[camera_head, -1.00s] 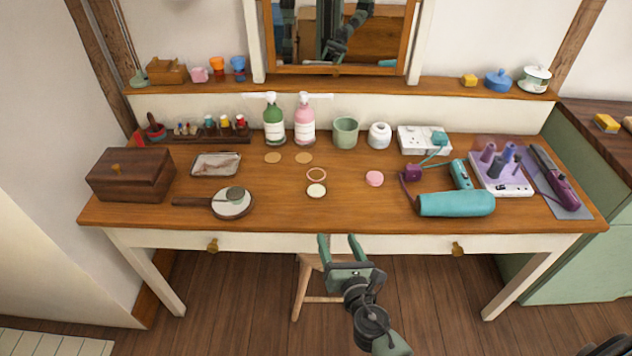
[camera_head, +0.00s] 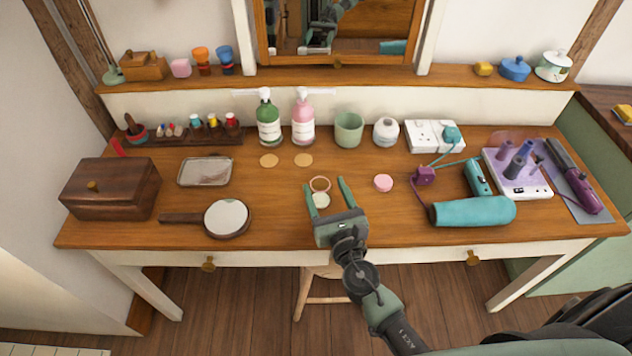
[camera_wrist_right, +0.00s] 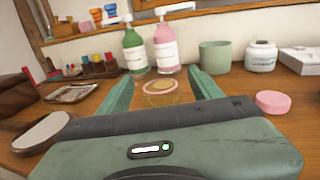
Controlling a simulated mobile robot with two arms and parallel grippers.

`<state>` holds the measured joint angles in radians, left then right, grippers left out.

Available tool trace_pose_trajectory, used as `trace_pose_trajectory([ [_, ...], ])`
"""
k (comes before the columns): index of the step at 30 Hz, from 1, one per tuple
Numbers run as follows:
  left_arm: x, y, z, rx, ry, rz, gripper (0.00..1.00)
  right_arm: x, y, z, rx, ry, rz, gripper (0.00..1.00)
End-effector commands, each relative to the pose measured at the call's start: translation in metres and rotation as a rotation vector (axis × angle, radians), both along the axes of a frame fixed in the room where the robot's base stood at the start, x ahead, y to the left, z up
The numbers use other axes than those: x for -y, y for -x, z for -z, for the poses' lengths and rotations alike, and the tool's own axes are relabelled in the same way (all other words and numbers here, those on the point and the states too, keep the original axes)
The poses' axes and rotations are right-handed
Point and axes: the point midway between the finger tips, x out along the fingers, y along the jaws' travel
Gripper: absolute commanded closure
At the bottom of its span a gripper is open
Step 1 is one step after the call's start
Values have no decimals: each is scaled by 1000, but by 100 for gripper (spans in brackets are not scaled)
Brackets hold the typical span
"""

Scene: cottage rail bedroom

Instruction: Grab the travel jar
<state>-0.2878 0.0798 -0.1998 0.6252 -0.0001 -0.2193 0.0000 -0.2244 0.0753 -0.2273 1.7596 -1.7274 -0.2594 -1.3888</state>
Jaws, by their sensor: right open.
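My right gripper (camera_head: 325,184) is open, reaching over the front of the wooden table with its fingers pointing toward the back. A small round jar with a pale lid (camera_head: 321,201) is between or just under the fingers. In the wrist view a pale disc (camera_wrist_right: 162,87) shows between the two fingers (camera_wrist_right: 164,82), apart from both. A thin tan ring (camera_head: 320,184) is just behind the jar. A pink round pot (camera_head: 383,183) stands to the right, clear of the gripper. I cannot tell for certain which small round item is the travel jar. My left gripper is not in view.
Behind are a green pump bottle (camera_head: 268,124), a pink pump bottle (camera_head: 303,124), a green cup (camera_head: 348,130) and a white jar (camera_head: 386,132). A hand mirror (camera_head: 226,218) lies left, a teal hair dryer (camera_head: 474,211) right. Bare tabletop surrounds the pale jar.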

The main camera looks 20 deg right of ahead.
Motion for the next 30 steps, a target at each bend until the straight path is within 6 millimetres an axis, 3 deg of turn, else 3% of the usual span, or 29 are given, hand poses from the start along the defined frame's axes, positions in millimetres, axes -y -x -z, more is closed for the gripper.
trace_pose_trajectory([
  [11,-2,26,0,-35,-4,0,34,-2,-49,5,2,-1,0,35],
  [16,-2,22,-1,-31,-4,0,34,-1,-69,6,1,-2,0,35],
  [24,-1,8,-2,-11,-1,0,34,-1,-73,7,0,-2,0,35],
  [25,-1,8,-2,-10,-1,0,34,-1,-73,7,0,-2,0,38],
  [30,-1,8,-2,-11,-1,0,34,-1,-72,7,0,-2,0,85],
])
